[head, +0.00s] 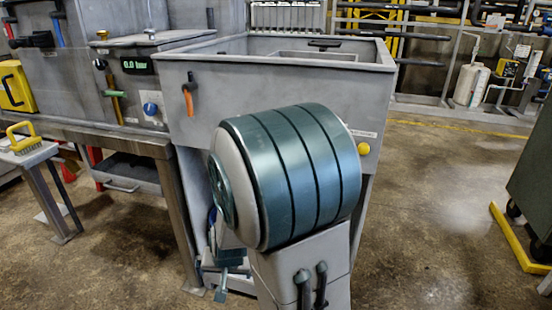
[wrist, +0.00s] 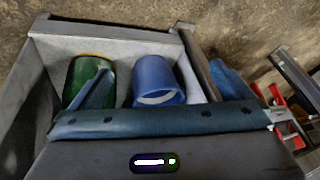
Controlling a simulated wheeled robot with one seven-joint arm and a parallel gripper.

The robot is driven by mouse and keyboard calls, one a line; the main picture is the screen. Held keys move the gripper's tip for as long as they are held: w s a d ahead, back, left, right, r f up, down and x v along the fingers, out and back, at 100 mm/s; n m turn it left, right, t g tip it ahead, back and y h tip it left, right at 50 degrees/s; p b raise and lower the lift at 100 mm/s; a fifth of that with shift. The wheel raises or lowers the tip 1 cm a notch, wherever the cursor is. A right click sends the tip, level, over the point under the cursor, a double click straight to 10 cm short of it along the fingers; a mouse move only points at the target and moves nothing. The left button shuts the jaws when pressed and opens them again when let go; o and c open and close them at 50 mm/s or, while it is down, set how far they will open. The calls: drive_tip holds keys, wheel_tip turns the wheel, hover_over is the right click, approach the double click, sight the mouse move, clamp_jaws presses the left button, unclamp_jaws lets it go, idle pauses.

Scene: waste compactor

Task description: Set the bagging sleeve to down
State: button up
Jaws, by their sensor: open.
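The grey compactor cabinet (head: 265,105) stands ahead in the head view, with an open bay under its hopper. I cannot tell for sure which part is the bagging sleeve. A short blue cylinder (wrist: 158,80), open at its near end, sits inside a pale grey box-like space in the wrist view and may be it. In the head view my gripper (head: 228,275) shows low in the bay, partly hidden by my arm.
A green round thing (wrist: 84,82) lies behind the left finger. The grey side wall (wrist: 48,70) of the space is close. The cabinet front has an orange handle (head: 188,98) and a yellow button (head: 363,149).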

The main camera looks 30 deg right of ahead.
drive_tip(key=w+d+m+t+h+p, duration=0.1)
drive_tip(key=w+d+m+h+p, duration=0.1)
drive_tip(key=d+h+p, duration=0.3)
drive_tip(key=w+d+m+t+h+p, duration=0.1)
drive_tip(key=w+d+m+p, duration=0.2)
drive_tip(key=d, duration=0.4)
drive_tip(key=s+d+r+n+t+h+p, duration=0.1)
drive_tip(key=s+d+r+t+h+p, duration=0.1)
drive_tip(key=d+r+t+h+p, duration=0.5)
drive_tip(key=w+d+r, duration=0.1)
drive_tip(key=w+d, duration=0.2)
drive_tip(key=d, duration=0.1)
drive_tip(key=w+d+r+g+p, duration=0.1)
drive_tip(key=w+d, duration=0.2)
drive_tip(key=d, duration=0.1)
drive_tip(key=w+d+r+g, duration=0.1)
drive_tip(key=w+d+r, duration=0.1)
drive_tip(key=d, duration=0.3)
drive_tip(key=shift+w+p, duration=0.35)
drive_tip(key=shift+w, duration=0.3)
drive_tip(key=c, duration=1)
wheel_tip(320, 180, down, 19)
drive_tip(key=b, duration=1.6)
drive_tip(key=shift+s+f, duration=0.1)
drive_tip(key=shift+f, duration=0.05)
